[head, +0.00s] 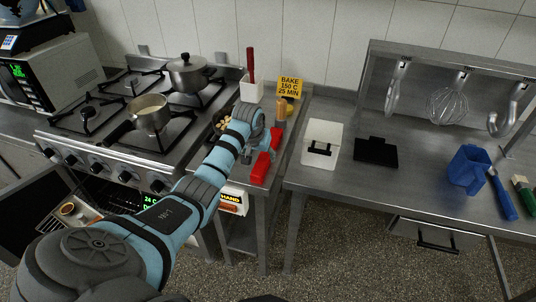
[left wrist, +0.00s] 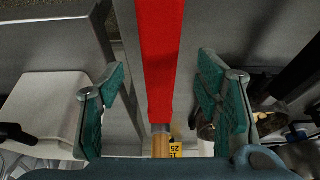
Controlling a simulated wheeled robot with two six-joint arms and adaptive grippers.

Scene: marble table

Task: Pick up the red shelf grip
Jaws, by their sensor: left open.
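The red shelf grip (head: 260,168) is a long red bar lying on the narrow steel counter right of the stove. In the left wrist view the red bar (left wrist: 161,50) runs down the middle, between my two teal fingers. My left gripper (head: 262,145) is just over it in the head view, partly covering it. In the left wrist view my left gripper (left wrist: 160,75) is open, with a visible gap on each side of the bar. A grey collar and a wooden piece (left wrist: 160,145) show beyond its end; I cannot tell whether they are joined. My right gripper is out of view.
A stove with pots (head: 150,112) stands left. A white container with a red-handled tool (head: 251,90) and a yellow sign (head: 290,86) stand behind. A white box (head: 322,132), black item (head: 376,152) and blue jug (head: 469,168) are on the right counter.

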